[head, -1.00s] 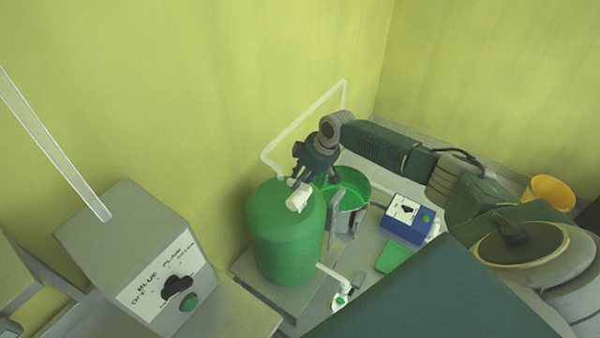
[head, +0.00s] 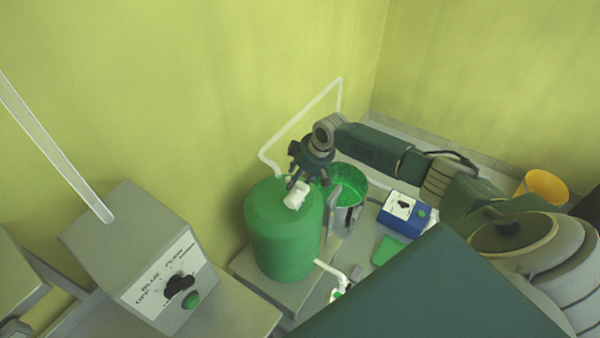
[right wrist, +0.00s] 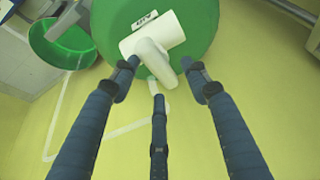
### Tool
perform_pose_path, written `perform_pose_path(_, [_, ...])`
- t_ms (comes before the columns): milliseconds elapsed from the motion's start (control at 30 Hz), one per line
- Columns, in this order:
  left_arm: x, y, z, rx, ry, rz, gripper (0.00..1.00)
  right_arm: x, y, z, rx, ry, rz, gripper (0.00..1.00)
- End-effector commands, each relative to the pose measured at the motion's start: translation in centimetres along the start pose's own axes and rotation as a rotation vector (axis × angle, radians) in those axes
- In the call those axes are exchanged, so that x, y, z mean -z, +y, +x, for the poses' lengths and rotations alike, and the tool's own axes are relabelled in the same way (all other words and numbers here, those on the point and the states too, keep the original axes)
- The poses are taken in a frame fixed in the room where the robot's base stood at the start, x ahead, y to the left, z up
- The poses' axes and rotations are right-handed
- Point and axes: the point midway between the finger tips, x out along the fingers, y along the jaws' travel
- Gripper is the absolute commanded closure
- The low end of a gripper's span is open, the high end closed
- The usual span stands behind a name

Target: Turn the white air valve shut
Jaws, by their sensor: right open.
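The white air valve (head: 296,195) sits on top of the green tank (head: 283,235). In the right wrist view the valve (right wrist: 153,36) is a white cylinder with a handle (right wrist: 154,62) sticking out toward my fingers, and a small label reading "AIR" lies beside it. My right gripper (head: 298,180) is over the tank top, close to the valve. In the right wrist view its fingers (right wrist: 160,75) are spread, two on either side of the handle and one below it. The gripper is open; whether a finger touches the valve I cannot tell. My left gripper is not in view.
A green bucket (head: 347,212) stands right of the tank. A blue box with a dial (head: 402,213) and a yellow cup (head: 545,187) are farther right. A grey control box (head: 160,272) is at the left. A white pipe (head: 303,118) runs along the wall.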

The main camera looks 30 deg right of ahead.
Motion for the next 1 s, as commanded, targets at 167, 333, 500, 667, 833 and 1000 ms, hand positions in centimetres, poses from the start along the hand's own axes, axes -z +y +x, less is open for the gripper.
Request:
perform_pose_path(167, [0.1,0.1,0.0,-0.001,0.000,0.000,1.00,0.0,0.1,-2.7,-0.003,0.002,-0.002,0.54])
perform_pose_path(333, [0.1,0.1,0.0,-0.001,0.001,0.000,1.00,0.0,0.1,-6.4,-0.004,0.001,-0.004,0.54])
perform_pose_path(500, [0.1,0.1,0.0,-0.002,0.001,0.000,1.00,0.1,0.1,-9.6,-0.003,0.002,-0.002,0.54])
perform_pose_path(667, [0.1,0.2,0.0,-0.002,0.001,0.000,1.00,0.1,0.0,-11.2,0.000,0.002,0.000,0.54])
perform_pose_path(833, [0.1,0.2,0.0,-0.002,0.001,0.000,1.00,0.1,-0.1,-11.7,0.001,0.001,0.000,0.54])
perform_pose_path(1000, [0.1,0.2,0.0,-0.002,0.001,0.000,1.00,0.1,-0.1,-11.7,0.001,0.001,0.000,0.54])
